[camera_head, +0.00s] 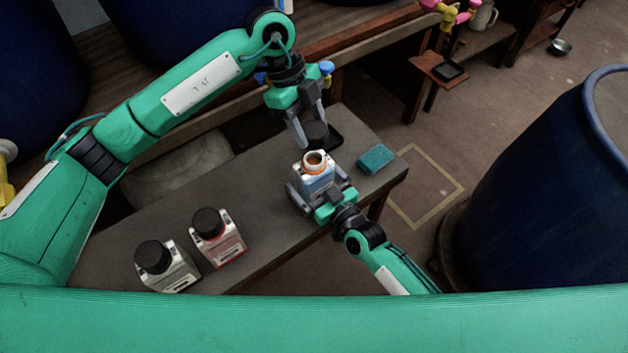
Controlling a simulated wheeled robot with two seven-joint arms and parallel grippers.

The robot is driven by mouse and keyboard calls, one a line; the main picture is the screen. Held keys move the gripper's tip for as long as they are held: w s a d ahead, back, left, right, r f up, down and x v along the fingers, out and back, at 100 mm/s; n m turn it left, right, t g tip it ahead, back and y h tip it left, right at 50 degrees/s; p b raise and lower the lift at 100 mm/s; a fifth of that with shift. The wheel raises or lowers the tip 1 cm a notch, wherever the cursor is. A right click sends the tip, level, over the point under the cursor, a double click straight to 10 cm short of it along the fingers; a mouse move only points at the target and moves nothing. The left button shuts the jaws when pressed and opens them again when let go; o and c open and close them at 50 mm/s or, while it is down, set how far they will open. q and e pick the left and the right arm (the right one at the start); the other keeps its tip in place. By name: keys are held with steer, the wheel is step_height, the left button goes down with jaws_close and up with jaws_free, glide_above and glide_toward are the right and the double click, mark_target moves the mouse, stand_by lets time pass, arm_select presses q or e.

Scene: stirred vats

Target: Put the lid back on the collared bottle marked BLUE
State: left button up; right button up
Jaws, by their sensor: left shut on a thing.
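The open bottle (313,178) stands upright on the dark bench, with an orange-brown collar (314,161) around its bare mouth and some blue on its label; the lettering is too small to read. My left gripper (309,134) is shut on a black lid (317,134) and holds it above and just behind the bottle's mouth, apart from it. My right gripper (321,192) comes in from the front right, with a finger on each side of the bottle, and looks shut on it. The fingers and palm hide the bottle's lower part.
Two black-lidded bottles stand front left on the bench (265,190): one with a red label (222,246), one greyish (168,270). A teal sponge (376,159) lies near the right end. A dark tray (334,136) lies behind the lid. A large blue vat (545,190) stands right.

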steer(key=c, duration=1.4)
arm_select(q)
glide_above(313, 158)
steer(key=shift+w+a+f, duration=0.1)
steer(key=shift+a+f, duration=0.05)
steer(key=shift+f, duration=0.65)
steer(key=shift+w+a+f, duration=0.1)
steer(key=shift+f, duration=0.75)
steer(key=shift+w+a+f, duration=0.1)
steer(key=shift+a+f, duration=0.05)
steer(key=shift+f, duration=0.65)
steer(key=shift+f, duration=0.1)
steer(key=shift+f, duration=0.8)
steer(key=shift+f, duration=0.65)
steer(key=o, duration=1)
